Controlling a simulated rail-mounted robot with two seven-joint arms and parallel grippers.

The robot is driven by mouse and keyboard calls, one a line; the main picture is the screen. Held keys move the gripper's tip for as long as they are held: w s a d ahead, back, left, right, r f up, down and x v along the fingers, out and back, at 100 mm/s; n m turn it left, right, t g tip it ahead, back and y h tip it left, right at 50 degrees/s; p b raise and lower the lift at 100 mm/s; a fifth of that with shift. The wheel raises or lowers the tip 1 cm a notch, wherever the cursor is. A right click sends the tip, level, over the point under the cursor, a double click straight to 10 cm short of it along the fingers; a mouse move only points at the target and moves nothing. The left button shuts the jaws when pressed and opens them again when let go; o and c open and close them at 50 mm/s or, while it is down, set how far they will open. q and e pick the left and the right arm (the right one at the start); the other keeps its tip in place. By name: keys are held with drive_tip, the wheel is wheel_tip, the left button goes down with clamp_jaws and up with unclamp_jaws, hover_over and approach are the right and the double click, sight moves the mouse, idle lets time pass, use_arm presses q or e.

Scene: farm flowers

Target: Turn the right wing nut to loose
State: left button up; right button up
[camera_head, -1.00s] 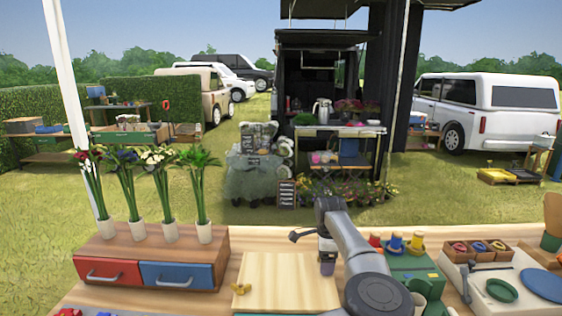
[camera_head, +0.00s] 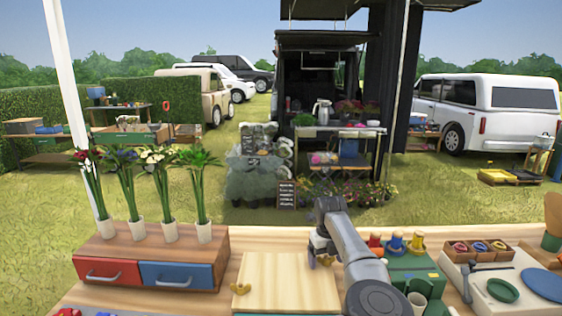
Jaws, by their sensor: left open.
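A pale wooden board (camera_head: 286,283) lies on the workbench in front of me. A brass-coloured left wing nut (camera_head: 240,289) sits at its left edge. The brass-coloured right wing nut (camera_head: 327,260) shows at the board's far right corner, partly hidden by my gripper. My left gripper (camera_head: 317,262) is open and points down right at this wing nut. I cannot tell whether the fingers stand around it or just beside it, or whether they touch it. My right gripper is not in view.
A drawer box (camera_head: 222,245) with several flower vases stands to the left. A green block (camera_head: 408,262) with coloured knobs, a green mug (camera_head: 418,302) and a tray with a blue plate (camera_head: 545,284) crowd the right. The board's top is clear.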

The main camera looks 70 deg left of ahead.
use_arm(q)
drive_tip(key=m, duration=0.4)
drive_tip(key=shift+f+m, duration=0.1)
drive_tip(key=shift+m, duration=0.3)
drive_tip(key=m, duration=0.4)
drive_tip(key=shift+m+b, duration=0.3)
drive_tip(key=shift+b, duration=0.1)
drive_tip(key=m, duration=0.5)
drive_tip(key=shift+b, duration=0.4)
drive_tip(key=m+b, duration=0.1)
drive_tip(key=m, duration=0.2)
drive_tip(key=shift+m, duration=0.3)
wheel_tip(320, 180, up, 15)
drive_tip(key=p, duration=0.5)
drive_tip(key=s+a+r+n+g+y+p, duration=0.3)
drive_tip(key=s+a+y+p, duration=0.2)
drive_tip(key=s+a+y, duration=0.15)
drive_tip(key=s+a+r+g+y+p, duration=0.2)
drive_tip(key=r+y+p, duration=0.1)
drive_tip(key=r+y, duration=0.1)
drive_tip(key=s+a+r+g+y+p, duration=0.2)
drive_tip(key=r+y+p, duration=0.1)
drive_tip(key=r, duration=0.3)
drive_tip(key=shift+r+n+y, duration=0.3)
drive_tip(key=shift+y, duration=0.05)
